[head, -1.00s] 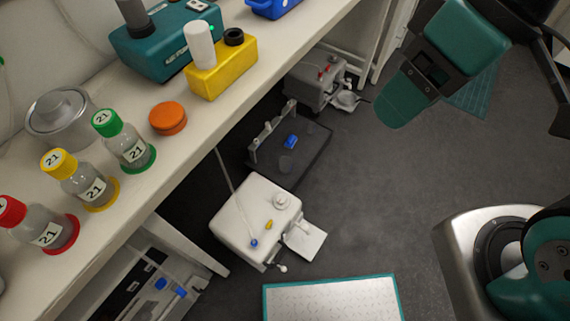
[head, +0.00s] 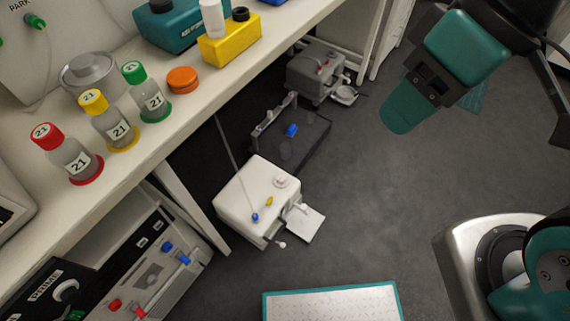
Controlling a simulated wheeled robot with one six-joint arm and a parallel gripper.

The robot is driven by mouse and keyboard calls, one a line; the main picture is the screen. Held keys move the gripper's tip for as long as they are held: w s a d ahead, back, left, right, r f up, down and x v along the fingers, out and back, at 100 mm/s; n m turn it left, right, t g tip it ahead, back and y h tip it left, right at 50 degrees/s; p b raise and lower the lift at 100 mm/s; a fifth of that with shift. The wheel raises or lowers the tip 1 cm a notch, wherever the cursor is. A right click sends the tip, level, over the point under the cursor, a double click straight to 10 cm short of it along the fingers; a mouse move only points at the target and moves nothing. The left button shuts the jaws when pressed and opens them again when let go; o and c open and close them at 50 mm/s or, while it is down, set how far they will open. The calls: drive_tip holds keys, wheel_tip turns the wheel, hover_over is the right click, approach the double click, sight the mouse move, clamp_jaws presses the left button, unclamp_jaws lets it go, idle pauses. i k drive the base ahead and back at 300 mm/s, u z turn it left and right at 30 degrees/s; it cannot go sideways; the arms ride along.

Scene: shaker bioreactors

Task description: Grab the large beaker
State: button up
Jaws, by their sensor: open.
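My gripper (head: 400,112), with teal fingers, hangs at the upper right over the open floor. It is open, empty and well apart from the bench. Its near finger hides most of the other.
A white device (head: 248,195) stands on the floor.

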sight(286, 148)
drive_tip(key=z, duration=1.2)
drive_tip(key=i, duration=3.4)
drive_tip(key=u, duration=4.05)
